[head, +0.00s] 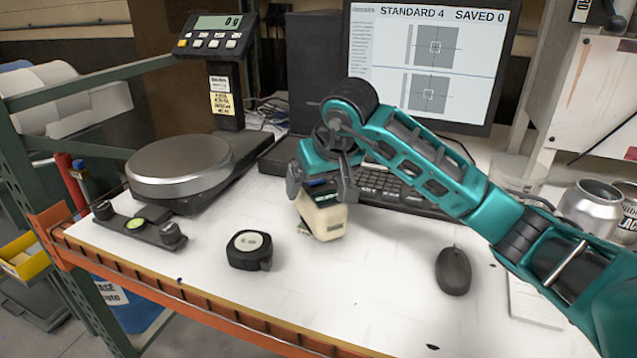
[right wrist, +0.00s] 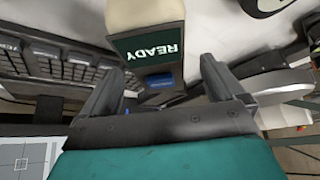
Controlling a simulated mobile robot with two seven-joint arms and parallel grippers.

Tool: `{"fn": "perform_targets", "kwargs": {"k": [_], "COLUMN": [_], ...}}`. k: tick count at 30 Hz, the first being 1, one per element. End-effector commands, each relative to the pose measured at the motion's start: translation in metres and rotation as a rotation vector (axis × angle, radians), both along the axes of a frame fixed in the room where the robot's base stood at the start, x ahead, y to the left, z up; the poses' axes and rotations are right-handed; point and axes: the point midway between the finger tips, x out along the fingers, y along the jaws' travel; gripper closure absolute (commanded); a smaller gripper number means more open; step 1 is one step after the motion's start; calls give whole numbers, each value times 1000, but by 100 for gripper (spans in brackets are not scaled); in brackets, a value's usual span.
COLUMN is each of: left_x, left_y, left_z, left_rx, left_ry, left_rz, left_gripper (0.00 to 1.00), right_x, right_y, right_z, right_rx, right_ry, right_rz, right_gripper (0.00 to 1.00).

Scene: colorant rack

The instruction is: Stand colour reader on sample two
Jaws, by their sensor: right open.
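The colour reader (head: 325,218) is a cream block with a dark screen. It stands on the white table in front of the keyboard, slightly tilted in the picture. A dark green edge shows at its lower left; I cannot tell whether it is a sample. My right gripper (head: 321,186) is open, with its fingers down on either side of the reader's top. In the right wrist view the reader (right wrist: 145,15) lies ahead of the open fingers (right wrist: 160,85), its screen reading READY. I cannot identify sample two. My left gripper is out of view.
A round black tape measure (head: 249,250) lies left of the reader and a mouse (head: 453,270) to the right. A scale (head: 180,165) stands at left. The keyboard (head: 385,187) and monitor (head: 430,60), showing STANDARD 4, are behind. Cans (head: 590,207) stand at right. The front table is mostly clear.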

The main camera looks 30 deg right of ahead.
Motion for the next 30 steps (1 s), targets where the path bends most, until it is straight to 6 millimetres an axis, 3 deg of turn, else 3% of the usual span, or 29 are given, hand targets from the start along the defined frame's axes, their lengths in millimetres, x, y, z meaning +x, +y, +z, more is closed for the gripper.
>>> {"fn": "perform_targets", "kwargs": {"k": [9,15,30], "left_x": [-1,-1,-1], "left_y": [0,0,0], "left_z": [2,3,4], "left_rx": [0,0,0], "left_ry": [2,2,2], "left_rz": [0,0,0], "left_gripper": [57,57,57], "right_x": [-32,-49,-56], "right_y": [1,2,2], "right_z": [60,87,97], "right_rx": [-3,-2,-2], "right_ry": [-6,-4,0], "right_rz": [-1,-1,-1], "right_gripper": [4,4,4]}}
